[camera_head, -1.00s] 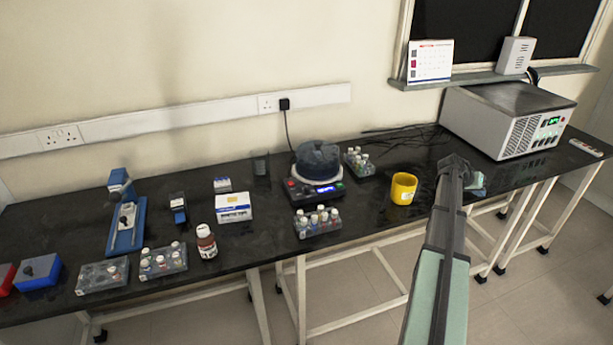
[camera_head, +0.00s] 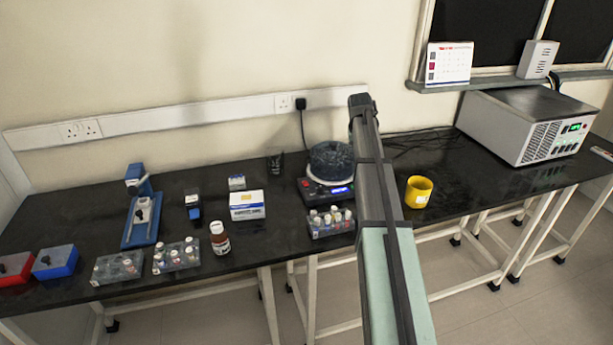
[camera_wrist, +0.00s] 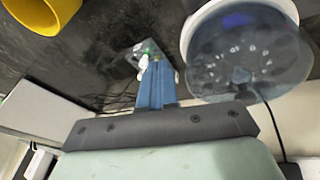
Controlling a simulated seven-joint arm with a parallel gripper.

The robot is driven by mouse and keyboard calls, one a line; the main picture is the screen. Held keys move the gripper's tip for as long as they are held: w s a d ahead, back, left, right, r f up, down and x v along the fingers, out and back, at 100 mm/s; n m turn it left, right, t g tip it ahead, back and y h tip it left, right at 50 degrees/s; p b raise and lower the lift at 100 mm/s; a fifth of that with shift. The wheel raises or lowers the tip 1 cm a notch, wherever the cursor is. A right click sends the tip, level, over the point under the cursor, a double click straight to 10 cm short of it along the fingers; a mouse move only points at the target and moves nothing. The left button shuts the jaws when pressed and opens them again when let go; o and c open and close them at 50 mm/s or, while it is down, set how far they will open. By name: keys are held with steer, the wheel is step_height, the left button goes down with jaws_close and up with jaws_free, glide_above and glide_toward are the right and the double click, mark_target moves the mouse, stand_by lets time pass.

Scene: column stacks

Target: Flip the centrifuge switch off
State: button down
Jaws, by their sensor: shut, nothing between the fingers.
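The centrifuge (camera_head: 330,160) stands on the black bench in the head view, with a dark translucent dome and a black base. A red control (camera_head: 307,183) and a blue-lit display (camera_head: 341,190) are on its front. The centrifuge dome (camera_wrist: 245,55) also fills the upper right of the wrist view. My gripper (camera_wrist: 153,62) shows there as blue fingers, shut and empty, to the left of the dome and apart from it. In the head view my arm stands just right of the centrifuge and hides the gripper. Which control is the power switch is too small to tell.
A tube rack (camera_head: 331,223) stands close in front of the centrifuge. Another rack (camera_wrist: 146,55) shows beyond my fingertips. A yellow cup (camera_head: 418,191) is right of my arm. A black plug and cable (camera_head: 301,105) are at the wall socket. Bare bench lies right of the cup.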

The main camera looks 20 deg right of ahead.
steer(key=w+a+r+n+y, duration=0.1)
steer(key=a+r+n, duration=0.1)
steer(key=a, duration=0.8)
steer(key=w+a+r+n+y, duration=0.1)
steer(key=a+r+n+y, duration=0.1)
steer(key=a, duration=0.8)
steer(key=shift+w+r, duration=0.35)
steer(key=shift+r, duration=0.05)
steer(key=shift+d+f, duration=0.1)
steer(key=shift+f, duration=0.05)
glide_above(306, 183)
steer(key=f, duration=0.9)
steer(key=shift+w+f, duration=0.3)
steer(key=shift+f, duration=0.1)
steer(key=f, duration=0.2)
steer(key=shift+s+f, duration=0.4)
steer(key=shift+f, duration=0.45)
steer(key=shift+s, duration=0.1)
